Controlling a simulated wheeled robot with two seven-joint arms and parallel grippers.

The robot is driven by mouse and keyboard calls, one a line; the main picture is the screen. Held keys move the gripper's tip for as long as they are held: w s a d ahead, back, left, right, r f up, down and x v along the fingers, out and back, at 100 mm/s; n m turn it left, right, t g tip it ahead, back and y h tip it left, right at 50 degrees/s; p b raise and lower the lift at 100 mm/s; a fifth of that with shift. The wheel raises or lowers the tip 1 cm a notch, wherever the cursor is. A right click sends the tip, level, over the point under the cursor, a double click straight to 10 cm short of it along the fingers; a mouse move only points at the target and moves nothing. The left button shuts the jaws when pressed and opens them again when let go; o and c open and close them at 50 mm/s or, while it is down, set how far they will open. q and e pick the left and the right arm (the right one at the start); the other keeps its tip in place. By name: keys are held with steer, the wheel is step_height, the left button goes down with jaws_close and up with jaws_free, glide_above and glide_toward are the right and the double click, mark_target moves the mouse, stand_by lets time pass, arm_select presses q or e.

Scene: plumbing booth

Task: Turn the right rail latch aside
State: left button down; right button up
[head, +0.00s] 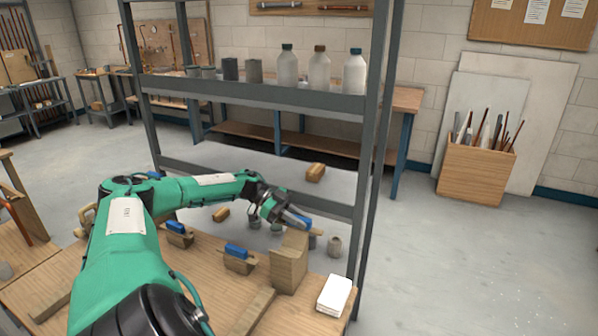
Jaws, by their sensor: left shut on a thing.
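My left arm reaches across the wooden bench from the left. Its gripper (284,214) is at the shelf frame, above and behind a tall wooden block (289,264), shut on a small blue piece (298,220). This piece looks like the grip of a latch, but the fingers hide part of it and I cannot tell how it is turned. A short wooden bar end shows just right of it. Two similar blue-topped wooden pieces stand on the bench, one in the middle (237,250) and one farther left (177,228). My right gripper is not in view.
A grey metal shelf frame (250,92) stands behind the bench, with bottles (319,68) on its upper shelf. A white box (334,294) lies at the bench's right end. A wooden bin of rods (474,174) stands at right. Floor on the right is clear.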

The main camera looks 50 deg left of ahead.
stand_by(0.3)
arm_select(q)
steer(key=c, duration=1.3)
jaws_free()
steer(key=shift+a, duration=0.15)
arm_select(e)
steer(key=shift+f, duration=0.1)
arm_select(q)
steer(key=shift+s+a+r, duration=0.1)
steer(key=shift+s+a, duration=0.1)
steer(key=shift+a, duration=0.1)
steer(key=shift+b+v, duration=1.5)
steer(key=shift+v, duration=4.95)
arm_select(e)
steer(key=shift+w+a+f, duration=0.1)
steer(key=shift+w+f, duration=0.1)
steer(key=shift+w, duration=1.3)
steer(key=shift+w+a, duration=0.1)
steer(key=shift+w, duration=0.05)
